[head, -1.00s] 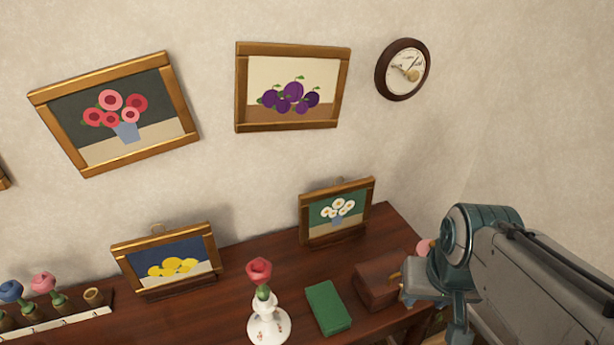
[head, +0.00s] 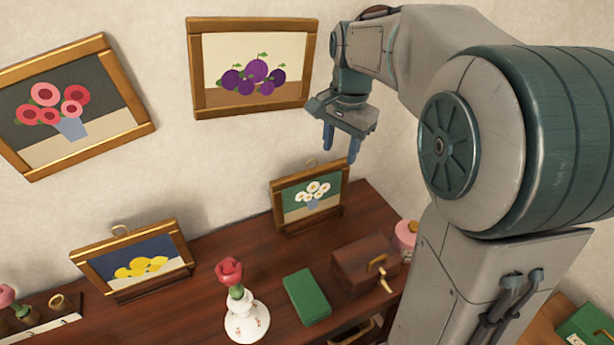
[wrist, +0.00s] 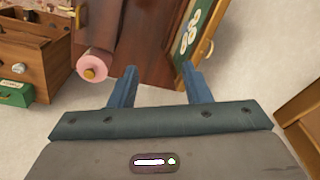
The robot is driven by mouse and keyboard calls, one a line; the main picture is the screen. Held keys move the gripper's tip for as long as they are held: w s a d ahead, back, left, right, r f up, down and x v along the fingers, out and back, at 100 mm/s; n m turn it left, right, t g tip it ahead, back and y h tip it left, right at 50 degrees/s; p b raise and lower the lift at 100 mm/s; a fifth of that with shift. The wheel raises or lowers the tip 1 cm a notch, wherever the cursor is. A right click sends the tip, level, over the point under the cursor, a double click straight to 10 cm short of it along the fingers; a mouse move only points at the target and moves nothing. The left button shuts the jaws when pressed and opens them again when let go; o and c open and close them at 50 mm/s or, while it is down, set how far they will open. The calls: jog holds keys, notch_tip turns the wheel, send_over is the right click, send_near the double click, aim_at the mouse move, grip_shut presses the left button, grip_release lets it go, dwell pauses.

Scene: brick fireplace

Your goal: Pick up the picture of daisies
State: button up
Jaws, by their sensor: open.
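The picture of daisies (head: 309,196) has a brown and gold frame, a green ground and white flowers in a blue vase. It stands leaning at the back of the dark wooden table, with a small ring on top. In the wrist view part of the daisy picture (wrist: 193,30) shows at upper right, just beyond the right finger. My gripper (head: 341,150) points down above and a little right of the picture, apart from it. In the wrist view my gripper (wrist: 157,85) has its two blue fingers spread with nothing between them.
The table (head: 225,262) also holds a lemon picture (head: 140,265), a white vase with a red flower (head: 246,320), a green book (head: 307,297), a brown box (head: 362,265) and a pink roll (head: 406,235). A plum picture (head: 253,75) hangs on the wall left of my gripper.

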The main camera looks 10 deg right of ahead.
aim_at(326, 165)
jog(key=w+m+g, duration=0.1)
jog(key=w+m, duration=0.4)
jog(key=w, duration=0.4)
jog(key=f, duration=0.9)
jog(key=shift+a, duration=0.25)
jog(key=shift+a+f+p, duration=0.1)
jog(key=shift+f+p, duration=0.45)
jog(key=shift+f, duration=1.95)
jog(key=shift+c, duration=0.3)
jog(key=shift+w, duration=0.1)
grip_shut()
